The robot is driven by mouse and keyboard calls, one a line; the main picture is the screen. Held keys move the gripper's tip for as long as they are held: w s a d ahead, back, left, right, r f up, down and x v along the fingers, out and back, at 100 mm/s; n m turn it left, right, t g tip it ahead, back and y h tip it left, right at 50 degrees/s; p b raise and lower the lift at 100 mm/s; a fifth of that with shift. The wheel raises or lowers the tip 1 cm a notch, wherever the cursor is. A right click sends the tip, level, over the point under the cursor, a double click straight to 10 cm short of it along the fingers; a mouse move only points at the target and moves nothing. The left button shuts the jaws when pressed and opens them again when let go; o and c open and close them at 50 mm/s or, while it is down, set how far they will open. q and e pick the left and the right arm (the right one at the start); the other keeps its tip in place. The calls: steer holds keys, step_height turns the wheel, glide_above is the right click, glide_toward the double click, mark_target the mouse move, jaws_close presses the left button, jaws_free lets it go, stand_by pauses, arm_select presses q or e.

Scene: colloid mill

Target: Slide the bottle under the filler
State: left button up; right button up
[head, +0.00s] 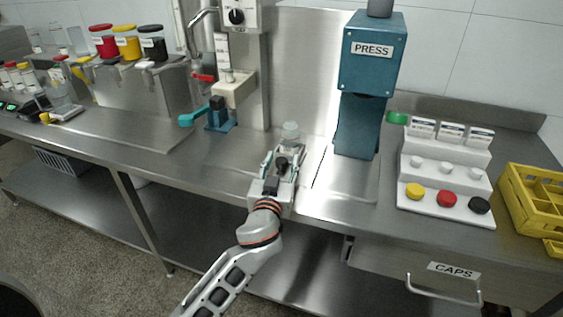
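A clear bottle (290,132) stands on the steel counter near the middle of the head view, just beyond my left gripper's fingertips. My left gripper (283,156) reaches in over the counter's front edge and points at the bottle. Its fingers are spread apart, but the gripper body hides the bottle's lower part, so I cannot tell whether they touch it. A cream-coloured head (234,90) on a steel column, likely the filler, is left of and behind the bottle, with a blue base (220,118) and teal handle. My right gripper is not in view.
A teal press (364,110) stands right of the bottle. Farther right are a white cap stand (445,180) and a yellow crate (535,205). Red, yellow and black-capped jars (127,47) stand at back left. The counter between the bottle and blue base is clear.

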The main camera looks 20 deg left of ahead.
mark_target(223, 159)
arm_select(q)
jaws_close()
steer(key=a+p, duration=0.1)
steer(key=a, duration=0.4)
steer(key=a+p, duration=0.1)
steer(key=a, duration=0.5)
steer(key=a+p, duration=0.2)
steer(key=a, duration=0.4)
steer(key=shift+w+a+r, duration=0.2)
steer(key=shift+w, duration=0.1)
steer(key=shift+a, duration=0.45)
steer(key=shift+a, duration=0.1)
jaws_free()
steer(key=shift+a+f, duration=0.1)
steer(key=shift+a, duration=0.05)
